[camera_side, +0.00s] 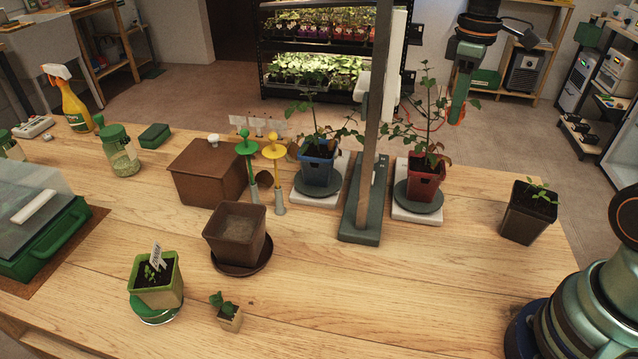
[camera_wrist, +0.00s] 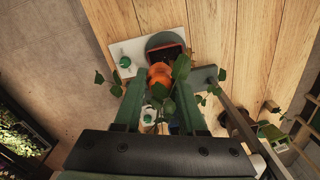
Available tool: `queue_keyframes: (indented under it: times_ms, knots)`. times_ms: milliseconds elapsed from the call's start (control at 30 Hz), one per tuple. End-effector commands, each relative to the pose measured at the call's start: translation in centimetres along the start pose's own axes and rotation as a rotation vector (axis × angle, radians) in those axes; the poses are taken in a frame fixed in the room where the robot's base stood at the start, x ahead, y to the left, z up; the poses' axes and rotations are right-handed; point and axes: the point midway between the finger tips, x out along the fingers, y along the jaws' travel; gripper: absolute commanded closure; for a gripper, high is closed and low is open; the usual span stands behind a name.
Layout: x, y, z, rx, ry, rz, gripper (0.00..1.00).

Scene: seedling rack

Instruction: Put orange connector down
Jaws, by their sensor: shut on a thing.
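My gripper (camera_side: 461,100) is raised at the upper right in the side view, above the table and close to the upper leaves of the plant in the red pot. In the wrist view (camera_wrist: 161,84) its two green fingers stand either side of an orange piece, which is the orange connector (camera_wrist: 160,74). The gripper is shut on it. Leaves cover part of it. A small orange edge of the connector (camera_side: 457,113) shows at the fingertips in the side view. Its full shape is hidden.
The red pot (camera_side: 425,181) with a tall plant stands on a white scale (camera_side: 415,215). A blue pot (camera_side: 318,168) stands left of a grey-based upright post (camera_side: 360,225). A black pot (camera_side: 530,212) is on the right. The front middle of the table is clear.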

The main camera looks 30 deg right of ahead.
Motion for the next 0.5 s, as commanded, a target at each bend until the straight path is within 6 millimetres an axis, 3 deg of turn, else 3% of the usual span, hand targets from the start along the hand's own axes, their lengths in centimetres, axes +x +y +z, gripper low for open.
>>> queue_keyframes:
  times_ms: [33,233,333,500]
  knots:
    - [0.0,-2.0,-0.8,0.013,0.001,0.0,1.0]
    - [0.3,-8.5,-1.5,-0.065,0.001,0.001,1.0]
    - [0.7,-11.7,-0.8,-0.256,0.002,0.001,1.0]
    - [1.3,-14.8,0.6,-0.59,0.002,0.001,1.0]
